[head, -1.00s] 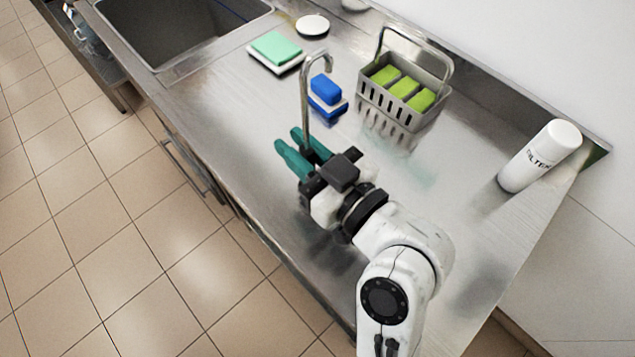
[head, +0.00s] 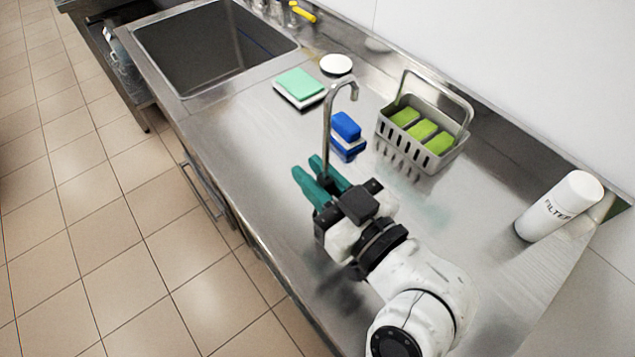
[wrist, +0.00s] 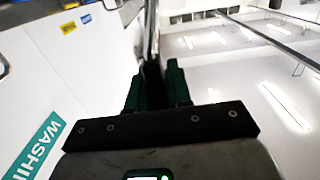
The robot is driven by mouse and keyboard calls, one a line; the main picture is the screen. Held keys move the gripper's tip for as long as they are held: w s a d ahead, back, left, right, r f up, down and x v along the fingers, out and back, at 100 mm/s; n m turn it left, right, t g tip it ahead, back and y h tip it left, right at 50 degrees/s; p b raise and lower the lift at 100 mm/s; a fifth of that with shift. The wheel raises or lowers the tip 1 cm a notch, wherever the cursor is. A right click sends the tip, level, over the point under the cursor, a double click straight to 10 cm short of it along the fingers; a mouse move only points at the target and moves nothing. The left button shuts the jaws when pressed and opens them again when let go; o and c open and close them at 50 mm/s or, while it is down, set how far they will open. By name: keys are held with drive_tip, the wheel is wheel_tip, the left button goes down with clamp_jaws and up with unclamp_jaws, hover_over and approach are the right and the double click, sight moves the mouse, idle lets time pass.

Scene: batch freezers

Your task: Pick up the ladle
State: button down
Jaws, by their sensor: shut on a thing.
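The ladle (head: 327,125) is a thin metal rod standing upright with a hooked top. Its lower part is hidden by my gripper in the head view. My gripper (head: 310,172) has teal fingers and is shut on the ladle's handle, above the steel counter. In the wrist view my gripper (wrist: 157,90) shows two dark green fingers close together, with the shiny ladle handle (wrist: 151,35) rising between them. The ladle's bowl cannot be made out.
The steel counter (head: 255,150) carries a blue sponge (head: 346,125), a green sponge (head: 300,83), a white round lid (head: 336,64), a grey basket (head: 440,158) of green sponges and a white filter cylinder (head: 560,205). A sink (head: 205,55) lies at upper left.

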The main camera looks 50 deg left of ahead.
drive_tip(key=s+d+r+p, duration=0.6)
drive_tip(key=s+r+p, duration=0.5)
drive_tip(key=p, duration=0.3)
drive_tip(key=shift+s, duration=0.7)
drive_tip(key=shift+d, duration=0.15)
